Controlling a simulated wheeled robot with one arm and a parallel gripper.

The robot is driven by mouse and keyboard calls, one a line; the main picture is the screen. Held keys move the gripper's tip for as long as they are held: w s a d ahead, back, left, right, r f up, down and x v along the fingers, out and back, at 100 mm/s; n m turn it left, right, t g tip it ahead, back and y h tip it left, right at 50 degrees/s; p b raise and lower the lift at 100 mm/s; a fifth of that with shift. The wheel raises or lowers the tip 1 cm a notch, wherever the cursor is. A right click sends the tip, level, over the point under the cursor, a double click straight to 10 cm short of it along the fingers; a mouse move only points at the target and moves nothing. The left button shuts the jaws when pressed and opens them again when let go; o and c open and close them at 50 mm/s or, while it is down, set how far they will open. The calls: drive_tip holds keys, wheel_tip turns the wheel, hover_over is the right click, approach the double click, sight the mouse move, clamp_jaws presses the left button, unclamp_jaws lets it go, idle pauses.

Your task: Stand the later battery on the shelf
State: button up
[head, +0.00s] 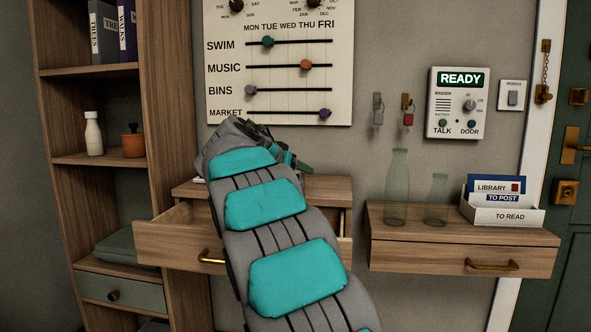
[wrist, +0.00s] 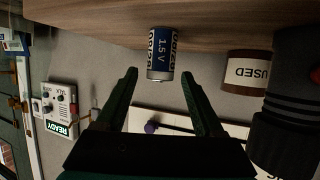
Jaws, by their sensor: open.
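A blue and silver battery (wrist: 160,60), marked 1.5 V, stands on a wooden top (wrist: 95,37) in the wrist view, which is upside down. Print runs along its sides, too small to read surely. My gripper (wrist: 160,74) is open, with its fingertips either side of the battery's near end. I cannot tell whether they touch it. No second battery shows. In the head view my arm hides the battery and most of my gripper. A wooden shelf unit (head: 100,160) stands at the left. A wall shelf with a drawer (head: 465,248) is at the right.
A pot labelled USED (wrist: 247,72) and a dark ribbed object (wrist: 290,110) stand beside the battery. A drawer (head: 180,245) below is pulled open. Glass bottles (head: 397,190) and a letter tray (head: 503,212) occupy the wall shelf. A bottle (head: 94,135) stands in the unit.

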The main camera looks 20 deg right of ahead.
drive_tip(key=shift+r, duration=0.15)
drive_tip(key=b+v, duration=0.1)
drive_tip(key=v, duration=1.1)
